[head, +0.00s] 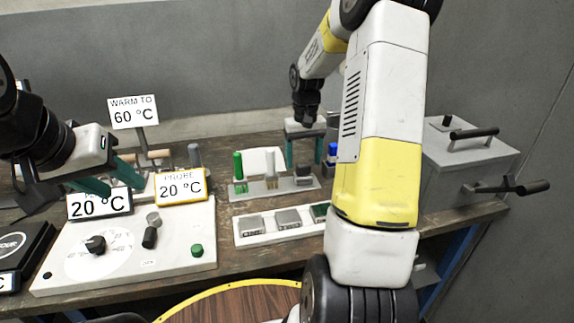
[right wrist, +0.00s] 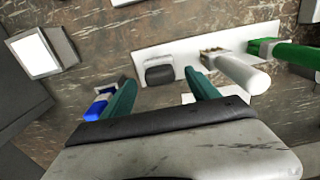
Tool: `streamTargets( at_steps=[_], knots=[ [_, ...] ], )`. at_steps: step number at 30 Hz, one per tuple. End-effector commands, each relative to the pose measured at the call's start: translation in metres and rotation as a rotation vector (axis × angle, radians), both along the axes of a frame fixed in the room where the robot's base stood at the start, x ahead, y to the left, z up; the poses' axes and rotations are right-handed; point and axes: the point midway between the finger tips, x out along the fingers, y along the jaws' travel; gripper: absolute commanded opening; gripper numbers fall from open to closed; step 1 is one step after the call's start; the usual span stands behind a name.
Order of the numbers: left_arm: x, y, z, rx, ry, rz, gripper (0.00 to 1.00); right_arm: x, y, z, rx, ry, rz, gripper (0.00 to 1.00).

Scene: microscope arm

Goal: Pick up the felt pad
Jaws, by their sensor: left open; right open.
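A small dark grey block, which looks like the felt pad (head: 305,172), sits at the right end of a light rack (head: 246,192) on the bench. In the right wrist view the pad (right wrist: 160,74) lies between and just beyond the two teal fingertips. My right gripper (head: 304,164) is open and points down over the pad, a finger to either side; I cannot tell whether they touch it.
A green-handled tool (head: 238,168) and a white-handled tool (head: 270,170) stand in the same rack. A blue-capped bottle (head: 332,153) is close right of my right gripper. A white tray (head: 262,236) of small blocks lies in front. A grey lidded box (head: 470,160) stands at the right.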

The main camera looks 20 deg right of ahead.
Motion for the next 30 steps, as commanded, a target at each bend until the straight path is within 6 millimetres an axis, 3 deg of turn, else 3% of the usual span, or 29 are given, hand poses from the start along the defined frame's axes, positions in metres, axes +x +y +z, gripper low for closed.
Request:
streamTargets(
  at_steps=[6, 14, 24, 30],
  knots=[
    [0.0, 0.0, 0.0, 0.0, 0.0, 0.0, 0.44, 0.0, 0.0, -0.027, 0.0, 0.001, -0.001, 0.69],
    [0.0, 0.0, 0.0, 0.0, 0.0, 0.0, 0.44, 0.0, 0.0, -0.029, 0.0, -0.002, -0.001, 0.69],
    [0.0, 0.0, 0.0, 0.0, 0.0, 0.0, 0.44, 0.0, 0.0, -0.029, 0.0, -0.001, -0.001, 0.02],
    [0.0, 0.0, 0.0, 0.0, 0.0, 0.0, 0.44, 0.0, 0.0, -0.029, 0.0, -0.002, -0.001, 0.0]
  ],
)
